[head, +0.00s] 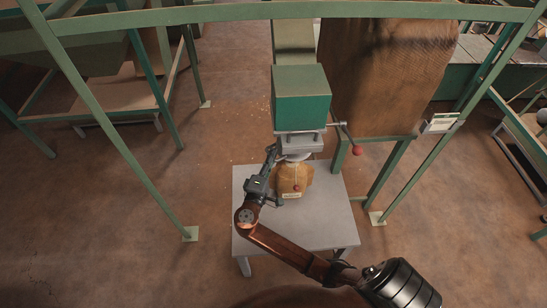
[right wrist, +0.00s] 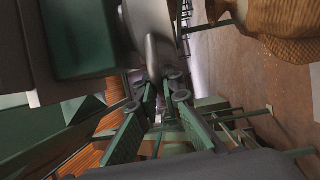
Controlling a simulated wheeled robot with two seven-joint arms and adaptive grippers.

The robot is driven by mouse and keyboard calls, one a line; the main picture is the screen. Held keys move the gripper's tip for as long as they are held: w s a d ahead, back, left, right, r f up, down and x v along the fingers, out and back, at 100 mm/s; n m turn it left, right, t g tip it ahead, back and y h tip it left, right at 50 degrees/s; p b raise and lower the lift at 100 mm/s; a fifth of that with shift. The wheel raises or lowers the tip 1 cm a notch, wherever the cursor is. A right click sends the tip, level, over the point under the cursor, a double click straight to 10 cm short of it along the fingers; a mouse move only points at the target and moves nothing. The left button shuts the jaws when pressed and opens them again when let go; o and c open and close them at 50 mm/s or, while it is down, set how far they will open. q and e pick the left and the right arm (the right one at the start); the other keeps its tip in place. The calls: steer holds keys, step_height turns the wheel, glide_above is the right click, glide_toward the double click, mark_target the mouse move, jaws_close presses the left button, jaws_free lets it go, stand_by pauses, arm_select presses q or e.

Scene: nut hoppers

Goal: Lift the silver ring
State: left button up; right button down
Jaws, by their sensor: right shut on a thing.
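The silver ring (head: 295,157) sits around the spout under the green metal box (head: 302,95), just above a small tan sack (head: 293,178). My right gripper (head: 271,153) reaches up from the grey table to the left side of the ring. In the right wrist view its fingertips (right wrist: 166,88) are close together at a grey metal part (right wrist: 152,58) below the spout, and the gripper is shut on it. This part looks like the ring's edge, though the contact itself is blurred and partly hidden. My left gripper is not in view.
The grey table (head: 250,240) stands under the sack, mostly bare. A large brown sack (head: 385,80) hangs at the back right. Green frame posts (head: 150,175) flank the space.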

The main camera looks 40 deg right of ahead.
steer(key=shift+r, duration=0.35)
steer(key=c, duration=2)
jaws_free()
steer(key=shift+c, duration=0.2)
steer(key=shift+f, duration=0.1)
steer(key=shift+s+a, duration=0.1)
steer(key=shift+a, duration=0.1)
steer(key=v, duration=1.1)
steer(key=shift+s+a, duration=0.2)
steer(key=shift+a, duration=0.05)
steer(key=shift+f, duration=0.1)
